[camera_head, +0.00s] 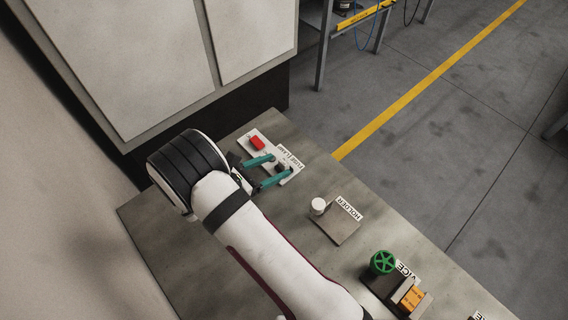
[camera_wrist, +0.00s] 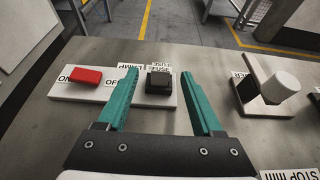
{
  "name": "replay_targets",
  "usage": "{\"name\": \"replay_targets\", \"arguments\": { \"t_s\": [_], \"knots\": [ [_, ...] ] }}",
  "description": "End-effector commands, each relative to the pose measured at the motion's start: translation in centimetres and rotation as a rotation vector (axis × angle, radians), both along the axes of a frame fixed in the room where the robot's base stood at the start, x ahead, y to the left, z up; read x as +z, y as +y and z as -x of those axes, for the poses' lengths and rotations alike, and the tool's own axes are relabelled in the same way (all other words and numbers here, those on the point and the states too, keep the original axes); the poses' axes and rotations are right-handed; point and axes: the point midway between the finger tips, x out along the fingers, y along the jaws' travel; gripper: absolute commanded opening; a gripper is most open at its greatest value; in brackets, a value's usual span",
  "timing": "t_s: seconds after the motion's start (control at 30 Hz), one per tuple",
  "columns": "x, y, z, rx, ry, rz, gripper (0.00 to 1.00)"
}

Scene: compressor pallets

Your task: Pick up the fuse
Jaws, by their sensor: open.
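A small dark block (camera_wrist: 160,82), which I take to be the fuse, sits on the right part of a white panel (camera_wrist: 62,92), beside a label that seems to read FUSE. My gripper (camera_wrist: 160,74) is open, its two teal fingers pointing forward, one on each side of the block. Gaps show between the block and both fingers in the wrist view. The head view shows my gripper (camera_head: 281,165) over the same panel (camera_head: 248,137), with the dark block (camera_head: 280,167) partly visible between the fingertips.
A red switch (camera_wrist: 86,76) sits on the panel left of the fingers, between ON and OFF labels. A holder with a white cylinder (camera_wrist: 281,86) stands to the right. Further along the bench (camera_head: 300,240) are a green handwheel (camera_head: 383,262) and an orange block (camera_head: 411,298).

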Motion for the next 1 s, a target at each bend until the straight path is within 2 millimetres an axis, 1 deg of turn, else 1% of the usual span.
{"name": "replay_targets", "arguments": {
  "t_s": [0.03, 0.1, 0.2, 0.43, 0.57, 0.6, 0.67, 0.7, 0.77, 0.8, 1.0],
  "knots": [
    [-0.2, -0.9, -0.7, -0.004, 0.001, 0.001, 0.68],
    [-0.5, -1.9, -1.6, -0.004, 0.001, 0.001, 0.68],
    [-1.0, -2.7, -2.5, -0.002, 0.001, -0.001, 0.68],
    [-1.1, -2.8, -2.6, 0.000, 0.000, -0.001, 0.68],
    [-1.1, -2.8, -2.6, 0.000, 0.000, -0.001, 0.44],
    [-1.1, -2.8, -2.6, 0.000, 0.000, -0.001, 0.37],
    [-1.1, -2.8, -2.6, 0.000, 0.000, -0.001, 0.26],
    [-1.1, -2.8, -2.6, 0.000, 0.000, -0.001, 0.19],
    [-1.1, -2.8, -2.6, 0.000, 0.000, -0.001, 0.08],
    [-1.1, -2.8, -2.6, 0.000, 0.000, -0.001, 0.01],
    [-1.1, -2.8, -2.6, 0.000, 0.000, -0.001, 0.00]
  ]
}}
